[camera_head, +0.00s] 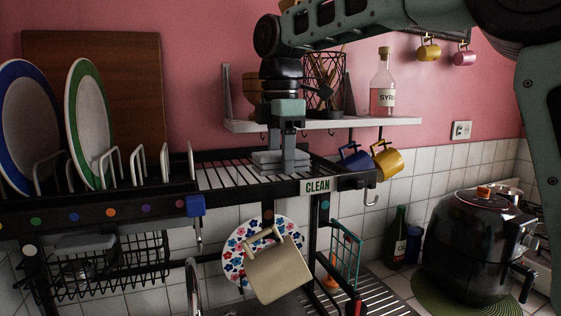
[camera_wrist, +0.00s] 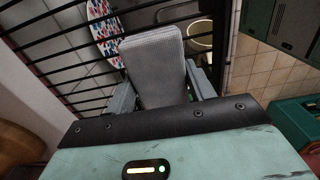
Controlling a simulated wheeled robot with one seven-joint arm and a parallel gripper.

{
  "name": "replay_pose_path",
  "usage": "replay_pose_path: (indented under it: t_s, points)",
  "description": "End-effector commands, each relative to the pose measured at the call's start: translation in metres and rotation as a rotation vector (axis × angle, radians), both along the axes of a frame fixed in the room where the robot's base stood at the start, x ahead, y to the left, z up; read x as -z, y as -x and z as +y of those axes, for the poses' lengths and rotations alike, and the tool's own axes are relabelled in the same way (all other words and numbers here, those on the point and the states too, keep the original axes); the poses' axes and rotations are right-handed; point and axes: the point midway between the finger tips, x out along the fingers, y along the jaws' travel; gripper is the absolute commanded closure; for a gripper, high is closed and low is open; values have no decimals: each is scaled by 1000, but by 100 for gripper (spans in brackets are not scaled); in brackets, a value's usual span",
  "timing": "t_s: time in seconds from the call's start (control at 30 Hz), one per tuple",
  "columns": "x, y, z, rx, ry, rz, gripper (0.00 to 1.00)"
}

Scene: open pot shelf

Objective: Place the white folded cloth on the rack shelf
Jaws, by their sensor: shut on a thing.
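The white folded cloth (camera_head: 270,161) looks pale grey and lies low over the slatted rack shelf (camera_head: 225,178), near the CLEAN sign. My gripper (camera_head: 282,163) points down at it from above and is shut on it. In the wrist view the cloth (camera_wrist: 155,70) stands out between the two fingers of my gripper (camera_wrist: 163,88), with the dark bars of the rack shelf (camera_wrist: 62,62) behind it. I cannot tell whether the cloth's underside touches the bars.
Plates (camera_head: 88,122) stand in slots at the left of the rack. A white wall shelf (camera_head: 350,122) with a syrup bottle (camera_head: 383,88) is behind my gripper. Blue and yellow mugs (camera_head: 388,160) hang at the right. Bare bars lie left of the cloth.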

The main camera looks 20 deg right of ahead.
Motion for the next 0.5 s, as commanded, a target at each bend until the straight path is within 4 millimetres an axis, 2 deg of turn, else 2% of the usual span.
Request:
replay_pose_path:
  t_s: [0.13,0.5]
  points:
    - [14,0,0,0,0,0,71]
    - [19,0,0,0,0,0,71]
